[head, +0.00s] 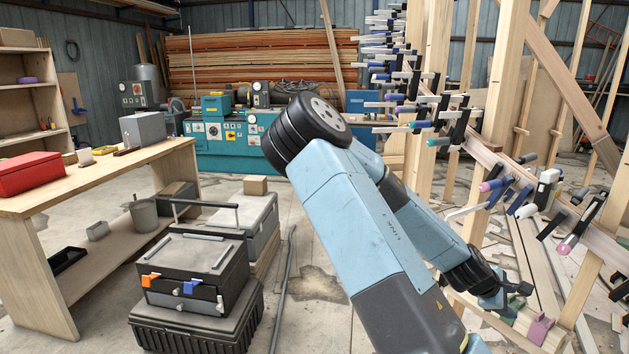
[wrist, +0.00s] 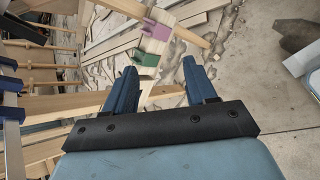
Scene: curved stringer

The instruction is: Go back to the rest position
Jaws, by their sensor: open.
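My gripper (wrist: 158,90) is open and empty in the wrist view, its two blue fingers apart. Between and beyond the fingers is a pale wooden piece with a purple block (wrist: 156,30) and a green block (wrist: 146,62) on it; the fingers look apart from it. In the head view my blue arm bends down to the right, and my gripper (head: 508,295) is low at the right, near the timber frame. The purple block (head: 540,328) shows just below it there.
The curved timber stringer (head: 590,240) with many clamps (head: 490,186) stands close to my arm on the right. A workbench (head: 100,180) with a red box (head: 28,174) and stacked toolboxes (head: 205,265) stand at the left. Loose planks litter the floor at right.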

